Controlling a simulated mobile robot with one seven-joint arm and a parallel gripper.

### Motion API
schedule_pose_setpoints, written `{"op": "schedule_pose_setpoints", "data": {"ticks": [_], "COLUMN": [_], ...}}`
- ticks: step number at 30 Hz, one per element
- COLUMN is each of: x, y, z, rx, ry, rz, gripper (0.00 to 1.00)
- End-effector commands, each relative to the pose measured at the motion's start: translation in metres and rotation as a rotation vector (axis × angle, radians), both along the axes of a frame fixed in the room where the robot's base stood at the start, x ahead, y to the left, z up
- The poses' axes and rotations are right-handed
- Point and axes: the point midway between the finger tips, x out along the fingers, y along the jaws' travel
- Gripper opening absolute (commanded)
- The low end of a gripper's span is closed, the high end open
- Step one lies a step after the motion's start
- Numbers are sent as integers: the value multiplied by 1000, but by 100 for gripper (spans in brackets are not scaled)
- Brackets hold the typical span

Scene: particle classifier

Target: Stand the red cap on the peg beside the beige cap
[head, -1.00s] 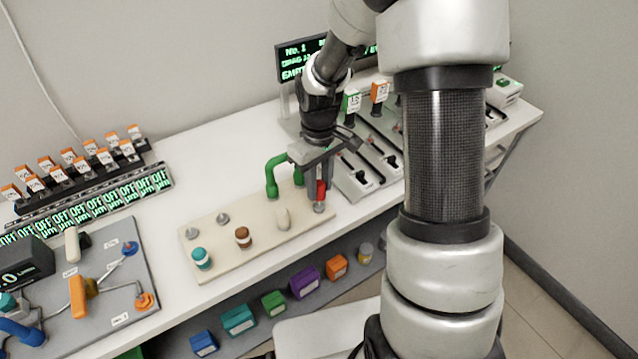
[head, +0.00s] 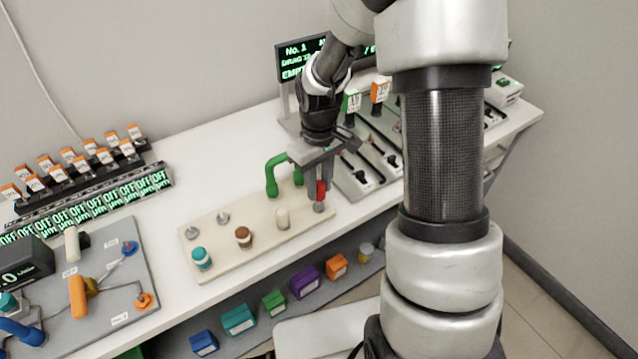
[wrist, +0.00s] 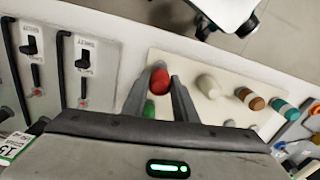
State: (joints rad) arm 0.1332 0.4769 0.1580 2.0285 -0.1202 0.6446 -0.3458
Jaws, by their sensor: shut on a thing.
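The red cap (head: 321,191) is between the two fingers of my gripper (head: 318,186), which is shut on it. In the wrist view the red cap (wrist: 159,81) shows between the fingertips. It is upright, directly above a metal peg (head: 319,207) at the right end of the beige board (head: 215,262). I cannot tell whether its lower end touches the peg. The beige cap (head: 283,219) stands just left of that peg; it also shows in the wrist view (wrist: 208,86).
A brown cap (head: 243,238) and a teal cap (head: 202,259) stand further left on the board. Two bare pegs (head: 223,218) are behind them. A green arched handle (head: 271,176) rises behind my gripper. Grey slider units (head: 365,165) lie to the right.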

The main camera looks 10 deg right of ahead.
Motion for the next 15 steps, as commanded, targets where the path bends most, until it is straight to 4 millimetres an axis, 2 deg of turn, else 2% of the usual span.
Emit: {"op": "schedule_pose_setpoints", "data": {"ticks": [15], "x": [0], "y": [0], "z": [-14], "rx": [0], "ry": [0], "rz": [0], "gripper": [1]}}
